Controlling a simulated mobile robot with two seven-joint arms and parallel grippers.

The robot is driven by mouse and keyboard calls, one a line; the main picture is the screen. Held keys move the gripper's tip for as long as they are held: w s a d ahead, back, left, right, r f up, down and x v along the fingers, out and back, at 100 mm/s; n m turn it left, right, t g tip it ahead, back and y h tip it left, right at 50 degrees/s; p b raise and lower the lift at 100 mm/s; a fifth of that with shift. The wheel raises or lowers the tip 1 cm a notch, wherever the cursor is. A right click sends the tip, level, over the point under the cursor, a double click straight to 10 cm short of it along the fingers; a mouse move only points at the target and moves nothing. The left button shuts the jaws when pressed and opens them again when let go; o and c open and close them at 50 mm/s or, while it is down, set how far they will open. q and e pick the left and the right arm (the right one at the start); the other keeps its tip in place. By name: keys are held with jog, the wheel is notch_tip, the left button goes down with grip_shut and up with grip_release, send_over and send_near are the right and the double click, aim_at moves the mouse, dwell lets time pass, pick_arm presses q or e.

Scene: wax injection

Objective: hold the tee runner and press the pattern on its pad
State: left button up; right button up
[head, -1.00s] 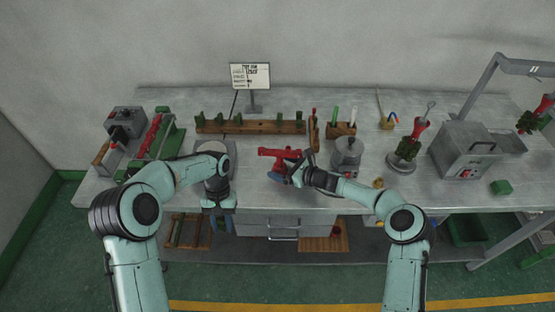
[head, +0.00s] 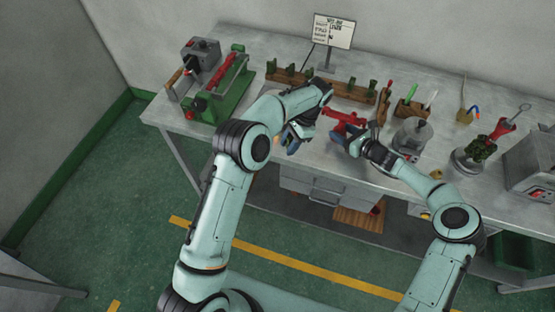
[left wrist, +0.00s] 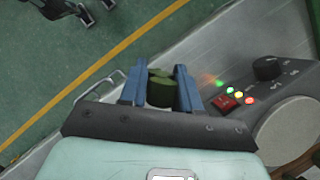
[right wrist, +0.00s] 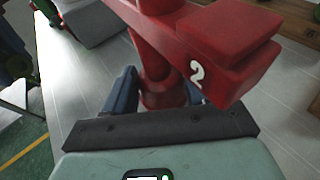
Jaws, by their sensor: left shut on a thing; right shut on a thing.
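The red tee runner (head: 340,123) is held above the bench by my right gripper (head: 350,140). In the right wrist view the tee runner (right wrist: 215,45) has a white "2" on its arm, and its red stem stands between the blue fingers. My left gripper (head: 292,137) is near the bench's front edge, left of the tee runner and apart from it. In the left wrist view it is shut on a short dark green pattern (left wrist: 161,92) with a rounded end. The pattern is not discernible in the head view.
A control box (left wrist: 245,95) with lit lamps and a pale round plate (left wrist: 292,130) is beside my left gripper. A wooden rack (head: 352,92) of green pieces is behind. A green clamp fixture (head: 222,92) stands left, a grey pot (head: 411,138) right.

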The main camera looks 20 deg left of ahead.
aim_at(327, 110)
pick_arm(q)
jog(key=w+d+r+m+t, duration=0.2)
jog(key=w+r+m, duration=0.2)
jog(key=m, duration=0.4)
jog(key=w+d+r+m+t+h, duration=0.1)
jog(key=w+d+r+m+t, duration=0.2)
jog(key=w+r+m, duration=0.2)
jog(key=w+d+r+m+t+h, duration=0.1)
jog(key=w+d+r+m+t, duration=0.1)
jog(key=m, duration=0.9)
jog(key=shift+w+d+r, duration=0.25)
jog(key=shift+w+r, duration=0.4)
jog(key=shift+w, duration=0.15)
jog(key=shift+w+d+r, duration=0.2)
jog(key=shift+w+r, duration=0.4)
jog(key=shift+w, duration=0.2)
jog(key=shift+w+d+r+m+t, duration=0.1)
jog(key=shift+r+m+t, duration=0.1)
jog(key=shift+m+t, duration=0.15)
jog(key=shift+f, duration=1.95)
jog(key=shift+f, duration=0.45)
jog(key=shift+f, duration=0.3)
